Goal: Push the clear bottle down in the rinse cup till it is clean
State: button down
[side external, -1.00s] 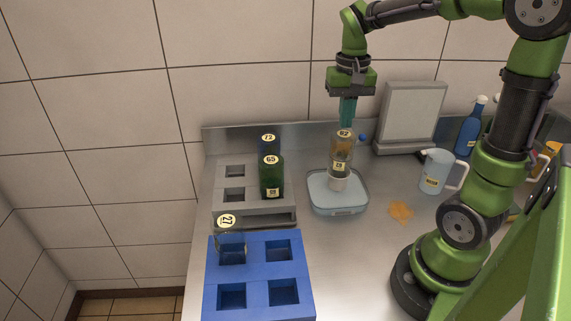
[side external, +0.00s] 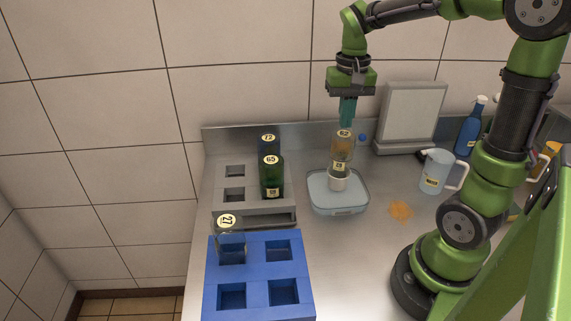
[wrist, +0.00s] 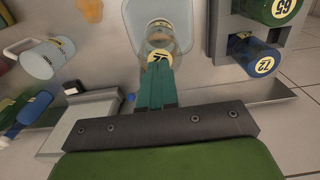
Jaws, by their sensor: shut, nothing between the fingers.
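The see-through bottle (side external: 341,153) with a yellow "62" label on top has a brownish tint in its upper part. My gripper (side external: 346,124) is shut and empty, pointing straight down over the bottle's top. In the wrist view the closed teal fingers (wrist: 157,68) end at the yellow label of the bottle (wrist: 161,38). The tips touch or nearly touch the top; I cannot tell which.
A grey rack (side external: 228,206) holds green bottle 65 (side external: 271,180) and blue bottle 72 (side external: 268,142). A blue rack (side external: 257,271) holds clear bottle 27 (side external: 229,242). A jug (side external: 435,172), an orange patch (side external: 400,210) and a grey panel device (side external: 409,115) lie to the right.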

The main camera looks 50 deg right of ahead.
aim_at(344, 134)
jog(key=shift+f, duration=0.1)
jog(key=shift+f, duration=1.7)
jog(key=shift+r, duration=2.55)
jog(key=shift+f, duration=0.1)
